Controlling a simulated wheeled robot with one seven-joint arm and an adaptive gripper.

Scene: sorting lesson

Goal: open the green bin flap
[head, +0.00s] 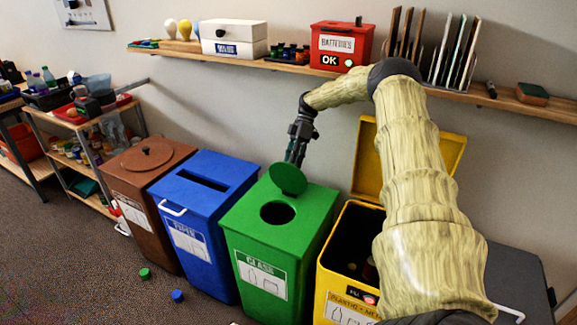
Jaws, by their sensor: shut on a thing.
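The green bin (305,220) stands on the floor with a GLASS label on its front. Its round green flap (288,179) is tilted up at the back of the lid, and the dark round hole shows in front of it. My gripper (292,162) comes down from above, behind the flap, and is shut on it at its upper edge. The fingertips are partly hidden behind the flap.
Left of the green bin stand the blue bin (205,216) and the brown bin (150,190). Right of it is the yellow bin (330,260) with its lid (440,152) raised. A wall shelf (275,65) runs above. Green (145,273) and blue (178,296) caps lie on the floor.

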